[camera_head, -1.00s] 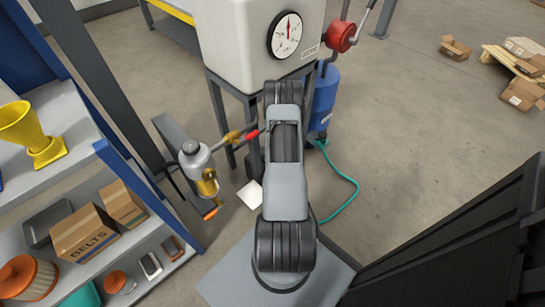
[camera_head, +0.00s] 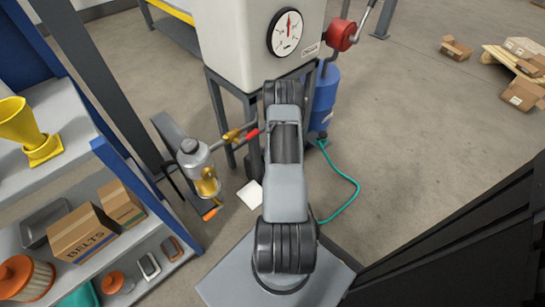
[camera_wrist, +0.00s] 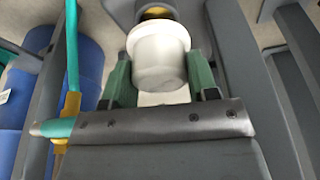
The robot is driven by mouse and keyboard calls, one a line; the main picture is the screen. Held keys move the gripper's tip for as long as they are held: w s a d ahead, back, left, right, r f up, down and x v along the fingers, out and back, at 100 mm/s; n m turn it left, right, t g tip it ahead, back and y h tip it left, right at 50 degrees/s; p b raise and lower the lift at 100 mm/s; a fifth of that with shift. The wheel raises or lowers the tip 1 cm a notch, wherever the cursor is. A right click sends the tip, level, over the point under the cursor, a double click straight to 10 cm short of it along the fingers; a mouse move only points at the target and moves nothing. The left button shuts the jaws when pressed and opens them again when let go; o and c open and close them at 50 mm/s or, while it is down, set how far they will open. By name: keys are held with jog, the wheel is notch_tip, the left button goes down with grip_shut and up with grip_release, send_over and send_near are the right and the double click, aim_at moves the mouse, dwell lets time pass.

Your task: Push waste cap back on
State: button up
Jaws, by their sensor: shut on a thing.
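In the wrist view, a white round cap (camera_wrist: 158,55) sits between the two green fingers of my gripper (camera_wrist: 160,78), which is shut on it. A brass-coloured round part (camera_wrist: 156,12) shows just beyond the cap's far rim, in line with it. I cannot tell whether the cap touches this part or is seated on it. In the head view my own arm hides the gripper and the cap.
A white tank (camera_head: 240,45) on a dark stand has a gauge (camera_head: 286,33). A teal hose (camera_wrist: 72,50) and a blue drum (camera_wrist: 75,80) are at left in the wrist view. A filter bowl (camera_head: 203,172) and a shelf (camera_head: 60,105) stand left of my arm.

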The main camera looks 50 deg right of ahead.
jog(key=shift+f+b, duration=1.5)
jog(key=shift+b, duration=0.4)
jog(key=o, duration=1.1)
jog(key=shift+r, duration=0.1)
jog(key=d+p+v, duration=0.1)
jog(key=p+v, duration=0.4)
jog(key=v, duration=0.8)
jog(key=shift+s+a+r, duration=0.25)
jog(key=shift+a+r, duration=0.05)
jog(key=shift+a, duration=0.2)
